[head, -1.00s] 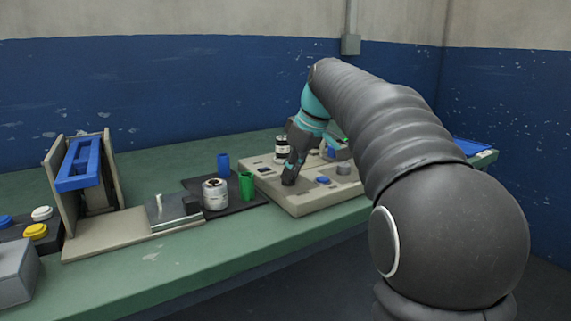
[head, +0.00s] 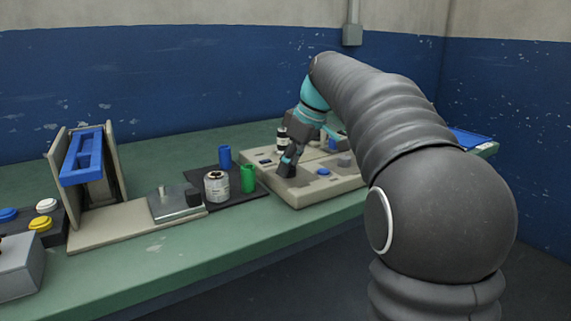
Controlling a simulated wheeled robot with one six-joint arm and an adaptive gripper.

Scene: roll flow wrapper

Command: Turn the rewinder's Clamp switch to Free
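A beige panel unit (head: 318,193) lies on the green bench, with a blue round button or knob (head: 323,171), a grey block-like part (head: 345,160) and small dark labels on top. It may be the rewinder; no lettering is legible. I cannot make out which part is the Clamp switch, and my gripper may hide it. My gripper (head: 287,172) points down at the left part of the panel's top, left of the blue button. Its fingertips are at or just above the surface; I cannot tell if they touch, or if they are open.
A black-and-white bottle (head: 282,139) stands behind my gripper. A blue-topped stand (head: 82,157) and coloured buttons (head: 40,224) are at far left.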

